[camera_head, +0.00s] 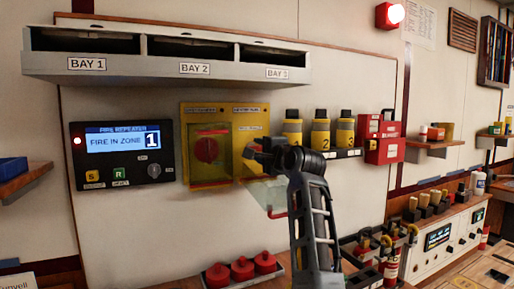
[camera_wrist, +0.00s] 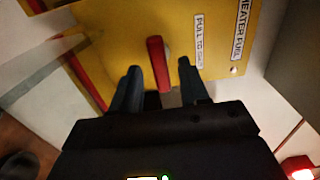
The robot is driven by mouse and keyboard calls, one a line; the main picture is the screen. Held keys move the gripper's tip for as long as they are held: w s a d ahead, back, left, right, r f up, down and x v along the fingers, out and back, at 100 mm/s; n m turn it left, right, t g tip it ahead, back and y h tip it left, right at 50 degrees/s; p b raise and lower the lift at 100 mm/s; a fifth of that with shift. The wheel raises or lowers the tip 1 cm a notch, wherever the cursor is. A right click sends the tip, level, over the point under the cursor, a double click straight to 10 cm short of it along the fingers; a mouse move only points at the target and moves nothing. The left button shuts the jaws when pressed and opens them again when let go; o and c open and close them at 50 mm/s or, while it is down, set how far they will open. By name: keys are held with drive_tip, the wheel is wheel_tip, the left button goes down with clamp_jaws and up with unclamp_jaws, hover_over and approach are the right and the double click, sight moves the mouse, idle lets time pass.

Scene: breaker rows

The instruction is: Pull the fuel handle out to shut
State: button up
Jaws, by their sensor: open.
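The fuel handle (camera_wrist: 156,60) is a red bar on a yellow plate (camera_wrist: 225,45) labelled "HEATER FUEL" and "PULL TO SHUT". In the wrist view it stands between the two dark fingers of my gripper (camera_wrist: 159,68), with a gap on each side. My gripper is open around it and holds nothing. In the head view my gripper (camera_head: 260,156) is at the right yellow plate (camera_head: 250,118) and hides the handle. A clear flap (camera_head: 268,193) hangs below that plate, seemingly swung open.
A second yellow plate with a red knob (camera_head: 206,150) behind a clear cover is just left. The fire repeater panel (camera_head: 122,154) reads "FIRE IN ZONE 1". Yellow bottles (camera_head: 320,130) and a red box (camera_head: 382,140) are right. Red-capped items (camera_head: 242,268) sit below.

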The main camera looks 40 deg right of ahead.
sight(258, 149)
drive_tip(key=shift+x, duration=1.6)
clamp_jaws()
